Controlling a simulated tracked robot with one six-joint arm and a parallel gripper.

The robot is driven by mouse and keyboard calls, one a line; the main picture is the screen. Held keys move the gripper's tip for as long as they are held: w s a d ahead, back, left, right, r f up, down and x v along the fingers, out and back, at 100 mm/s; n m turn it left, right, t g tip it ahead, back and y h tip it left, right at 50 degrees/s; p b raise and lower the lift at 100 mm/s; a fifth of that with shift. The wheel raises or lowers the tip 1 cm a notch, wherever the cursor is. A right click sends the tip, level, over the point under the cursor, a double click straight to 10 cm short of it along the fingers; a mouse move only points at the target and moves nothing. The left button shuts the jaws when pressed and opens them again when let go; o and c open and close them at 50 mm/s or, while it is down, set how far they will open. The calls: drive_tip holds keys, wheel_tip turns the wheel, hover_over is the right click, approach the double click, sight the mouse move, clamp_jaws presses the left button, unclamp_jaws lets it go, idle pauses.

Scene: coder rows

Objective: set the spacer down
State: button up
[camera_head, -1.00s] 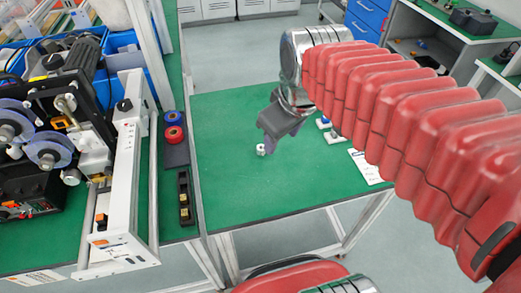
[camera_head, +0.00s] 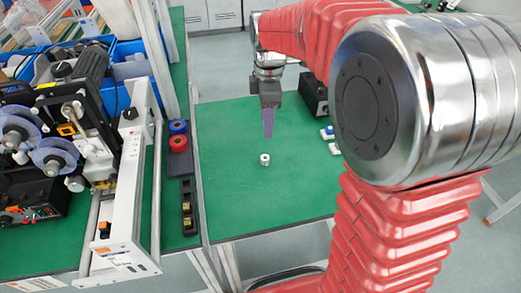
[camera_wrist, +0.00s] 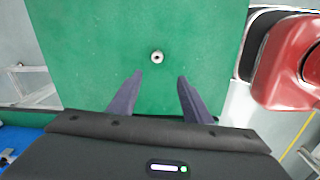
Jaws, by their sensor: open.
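The spacer (camera_head: 265,159) is a small light ring with a dark hole. It stands on the green table, apart from everything else. In the wrist view the spacer (camera_wrist: 157,57) lies beyond the fingertips, roughly midway between their lines. My gripper (camera_head: 268,136) hangs above and behind the spacer in the head view, fingers down. In the wrist view my gripper (camera_wrist: 158,76) has its two purple fingers spread, with nothing between them.
The green table (camera_head: 225,200) is clear around the spacer. Small white-and-blue parts (camera_head: 329,135) and a black box (camera_head: 313,95) are at right. A dark tray (camera_head: 187,205), red and blue rings (camera_head: 178,135) and a coder machine (camera_head: 125,195) stand at left.

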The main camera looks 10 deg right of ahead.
drive_tip(key=shift+w+f+n+g, duration=0.3)
drive_tip(key=shift+w+f+n, duration=0.6)
drive_tip(key=shift+w+f, duration=0.25)
hover_over(264, 157)
drive_tip(key=f, duration=0.8)
drive_tip(key=shift+w+f, duration=0.2)
drive_tip(key=shift+f, duration=0.05)
drive_tip(key=shift+f, duration=0.1)
drive_tip(key=f, duration=0.3)
drive_tip(key=shift+s+f, duration=0.35)
drive_tip(key=shift+f, duration=0.65)
drive_tip(key=shift+c, duration=0.6)
